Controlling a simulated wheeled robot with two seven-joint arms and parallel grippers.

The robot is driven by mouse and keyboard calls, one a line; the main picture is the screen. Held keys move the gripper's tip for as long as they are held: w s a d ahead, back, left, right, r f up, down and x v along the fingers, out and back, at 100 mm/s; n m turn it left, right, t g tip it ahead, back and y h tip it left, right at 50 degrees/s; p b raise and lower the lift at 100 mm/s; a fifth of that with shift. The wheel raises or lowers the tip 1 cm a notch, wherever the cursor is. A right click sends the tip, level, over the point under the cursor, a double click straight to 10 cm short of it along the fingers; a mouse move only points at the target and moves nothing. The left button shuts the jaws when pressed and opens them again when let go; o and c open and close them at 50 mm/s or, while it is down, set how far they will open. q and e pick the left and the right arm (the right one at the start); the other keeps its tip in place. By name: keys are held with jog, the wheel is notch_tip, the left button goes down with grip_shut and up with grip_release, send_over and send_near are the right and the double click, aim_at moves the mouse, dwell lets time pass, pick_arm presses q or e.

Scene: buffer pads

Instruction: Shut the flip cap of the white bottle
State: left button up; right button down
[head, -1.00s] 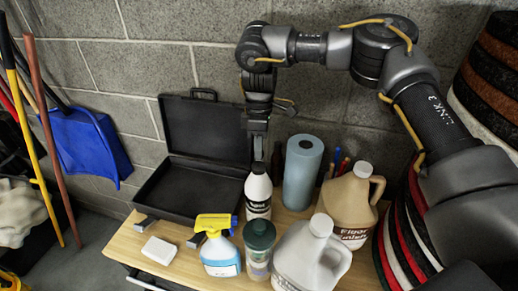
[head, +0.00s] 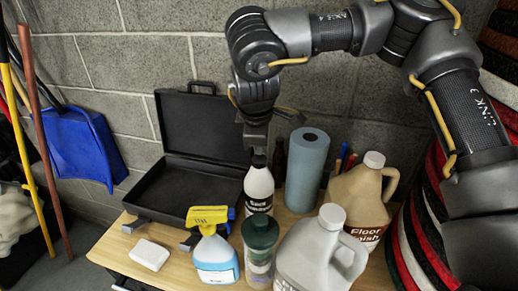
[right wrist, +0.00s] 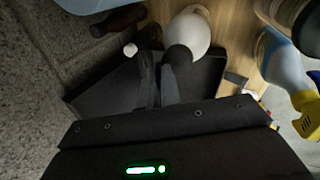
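The white bottle (head: 258,190) stands upright on the wooden table, with a dark label and a black cap (head: 259,161). My right gripper (head: 256,147) points down right above the cap, its tips at or very near it; I cannot tell if they touch. In the right wrist view the bottle (right wrist: 190,28) shows at the top, its dark cap (right wrist: 179,56) by the fingertips (right wrist: 161,75). The fingers are close together and hold nothing visible. Whether the flip lid is up or down is hard to see. My left gripper is not in view.
An open black case (head: 190,184) lies behind left. A spray bottle (head: 214,250), a green-capped bottle (head: 260,238), a grey jug (head: 318,256), a tan jug (head: 357,195) and a blue roll (head: 305,168) crowd around. A white block (head: 150,255) lies at front left.

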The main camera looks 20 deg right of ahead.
dwell(0.4)
jog(key=c, duration=1.6)
grip_release()
jog(key=b+v, duration=0.3)
jog(key=v, duration=0.7)
jog(key=shift+s+r, duration=0.15)
jog(key=shift+r, duration=0.2)
jog(key=shift+a, duration=0.1)
